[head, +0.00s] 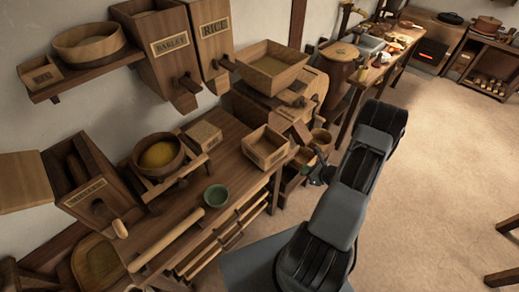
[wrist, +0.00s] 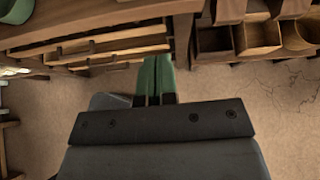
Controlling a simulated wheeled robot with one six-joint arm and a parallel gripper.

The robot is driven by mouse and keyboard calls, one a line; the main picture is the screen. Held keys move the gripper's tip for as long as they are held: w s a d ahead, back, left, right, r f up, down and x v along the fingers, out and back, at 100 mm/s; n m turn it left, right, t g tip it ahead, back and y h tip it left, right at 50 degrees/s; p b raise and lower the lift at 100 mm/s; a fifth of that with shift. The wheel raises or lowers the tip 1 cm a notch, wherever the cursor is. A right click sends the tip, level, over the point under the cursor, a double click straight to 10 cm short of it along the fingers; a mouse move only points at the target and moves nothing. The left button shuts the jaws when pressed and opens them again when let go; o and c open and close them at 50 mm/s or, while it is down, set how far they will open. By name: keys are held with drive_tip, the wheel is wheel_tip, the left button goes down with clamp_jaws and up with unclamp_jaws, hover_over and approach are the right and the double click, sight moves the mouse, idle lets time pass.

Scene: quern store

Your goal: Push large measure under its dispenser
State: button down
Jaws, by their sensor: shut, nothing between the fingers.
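An open square wooden box with a label (head: 265,148) sits at the right end of the worktable in the head view. It may be the large measure, but its label is too small to read. Wooden dispensers marked BARLEY (head: 165,50) and RICE (head: 212,45) hang on the wall above the table's back. A third labelled dispenser (head: 88,190) leans at the table's left. My gripper (wrist: 155,72) shows green fingers shut together and empty in the wrist view, by the table's front edge. In the head view the gripper (head: 318,174) is small and partly hidden, right of the box.
A green bowl (head: 216,195) and a wooden rolling pin (head: 178,240) lie near the table's front. A sieve (head: 160,155) stands behind them. Small wooden vessels (head: 321,139) stand close to my gripper. Wooden compartments (wrist: 257,37) show in the wrist view. The floor (head: 430,150) at right is clear.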

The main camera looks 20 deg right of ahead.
sight(278, 154)
drive_tip(key=shift+w+r+b+x, duration=0.3)
drive_tip(key=shift+r+b+x, duration=0.15)
drive_tip(key=shift+x, duration=1.8)
drive_tip(key=shift+w+r+b+x, duration=0.35)
drive_tip(key=shift+r+x, duration=0.1)
drive_tip(key=shift+x, duration=1.85)
drive_tip(key=shift+w+r+b+x, duration=0.3)
drive_tip(key=shift+r+b+x, duration=0.15)
drive_tip(key=shift+x, duration=1.8)
drive_tip(key=shift+w+a, duration=0.1)
drive_tip(key=shift+a, duration=0.05)
drive_tip(key=shift+w, duration=0.1)
drive_tip(key=shift+w+a+b, duration=0.25)
drive_tip(key=shift+w+b, duration=0.15)
drive_tip(key=shift+w, duration=0.25)
drive_tip(key=shift+w+a+b, duration=0.25)
drive_tip(key=shift+w+b, duration=0.2)
drive_tip(key=shift+w, duration=0.25)
drive_tip(key=shift+w+a+b, duration=0.3)
drive_tip(key=shift+w+b, duration=0.1)
drive_tip(key=shift+w, duration=0.25)
